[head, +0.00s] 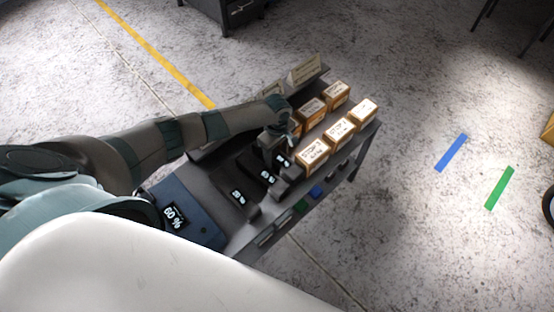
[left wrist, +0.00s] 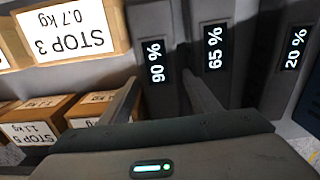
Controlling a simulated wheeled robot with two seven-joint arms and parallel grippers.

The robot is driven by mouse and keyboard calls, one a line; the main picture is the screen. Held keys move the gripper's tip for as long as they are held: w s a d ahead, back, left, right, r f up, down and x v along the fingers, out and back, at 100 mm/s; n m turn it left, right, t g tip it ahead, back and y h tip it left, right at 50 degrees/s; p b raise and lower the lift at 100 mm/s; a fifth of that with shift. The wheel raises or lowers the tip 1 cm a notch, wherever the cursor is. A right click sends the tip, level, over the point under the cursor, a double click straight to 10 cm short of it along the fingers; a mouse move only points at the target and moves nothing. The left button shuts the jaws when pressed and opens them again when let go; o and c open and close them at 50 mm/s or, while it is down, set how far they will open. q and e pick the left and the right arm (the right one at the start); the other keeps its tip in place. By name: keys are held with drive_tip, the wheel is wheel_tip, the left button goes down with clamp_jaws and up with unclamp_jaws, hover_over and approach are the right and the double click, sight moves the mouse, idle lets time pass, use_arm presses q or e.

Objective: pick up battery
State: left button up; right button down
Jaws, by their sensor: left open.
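Several dark batteries with lit percentage displays stand in a row on the shelf unit. In the left wrist view they are a 90 % battery (left wrist: 156,95), a 65 % battery (left wrist: 214,75) and a 20 % battery (left wrist: 292,65). The row also shows in the head view, with one battery (head: 239,197) nearest the front left. My left gripper (head: 278,142) is open at the back end of the row. In the left wrist view its fingers (left wrist: 160,80) point at the 90 % battery, one on either side; contact cannot be told. My right gripper is not in view.
Labelled cardboard boxes (head: 313,155) stand right of the batteries, close to my left gripper; a STOP 3 box (left wrist: 72,30) shows in the wrist view. A dark blue box (head: 190,212) reading 60 % is at the shelf's left. The floor to the right is mostly clear, with blue and green strips.

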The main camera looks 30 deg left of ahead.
use_arm(q)
drive_tip(key=shift+f, duration=0.75)
drive_tip(key=shift+c, duration=0.7)
clamp_jaws()
drive_tip(key=shift+w+r, duration=0.1)
drive_tip(key=shift+w, duration=0.05)
